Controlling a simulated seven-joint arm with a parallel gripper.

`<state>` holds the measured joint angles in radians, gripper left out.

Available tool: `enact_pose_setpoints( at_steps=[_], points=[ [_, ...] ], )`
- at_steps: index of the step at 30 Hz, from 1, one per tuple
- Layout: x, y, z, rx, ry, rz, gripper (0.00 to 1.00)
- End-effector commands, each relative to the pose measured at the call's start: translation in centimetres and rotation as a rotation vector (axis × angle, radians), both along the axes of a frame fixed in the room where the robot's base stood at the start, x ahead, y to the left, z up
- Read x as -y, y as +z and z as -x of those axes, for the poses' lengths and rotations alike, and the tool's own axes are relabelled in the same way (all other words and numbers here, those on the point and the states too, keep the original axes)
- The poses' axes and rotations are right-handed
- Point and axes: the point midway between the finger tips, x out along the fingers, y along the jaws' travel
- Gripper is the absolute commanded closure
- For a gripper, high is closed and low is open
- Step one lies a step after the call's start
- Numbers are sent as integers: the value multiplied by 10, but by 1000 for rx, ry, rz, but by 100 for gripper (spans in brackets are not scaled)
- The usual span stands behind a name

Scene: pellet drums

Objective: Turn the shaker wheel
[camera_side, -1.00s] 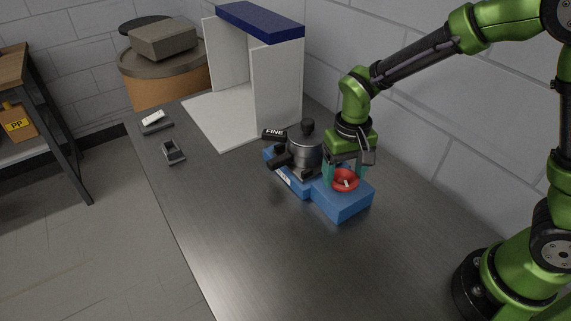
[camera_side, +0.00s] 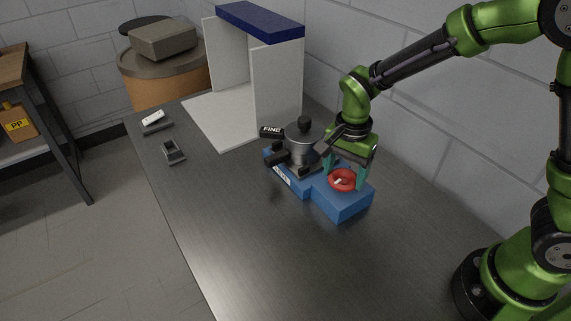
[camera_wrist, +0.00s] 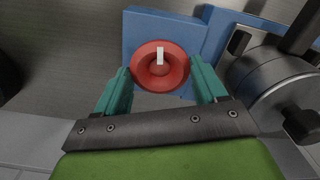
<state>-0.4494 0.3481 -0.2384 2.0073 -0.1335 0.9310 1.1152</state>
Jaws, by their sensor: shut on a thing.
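The shaker wheel (camera_side: 342,180) is a red round dial with a white mark, on top of a blue block (camera_side: 342,205) at the right end of the shaker. My gripper (camera_side: 345,176) is over the wheel with its teal fingers shut on its rim. In the wrist view the wheel (camera_wrist: 160,66) sits between the two fingertips (camera_wrist: 160,82), and its white mark points up in the picture. The dark metal shaker pot (camera_side: 302,145) stands on the blue base left of the wheel. My gripper hides part of the wheel's far side.
A sign reading FINE (camera_side: 271,132) stands by the pot. A white booth with a blue top (camera_side: 262,22) stands behind. Two small devices (camera_side: 173,152) (camera_side: 155,122) lie at the table's left. The front of the table (camera_side: 250,250) is clear.

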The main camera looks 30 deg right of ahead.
Motion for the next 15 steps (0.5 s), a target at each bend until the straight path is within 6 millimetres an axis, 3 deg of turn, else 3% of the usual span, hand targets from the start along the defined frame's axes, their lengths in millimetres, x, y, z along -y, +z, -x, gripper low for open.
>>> enact_pose_setpoints(
  at_steps=[15],
  points=[
    [0,1,1,-2,-234,-2,60]
  ],
)
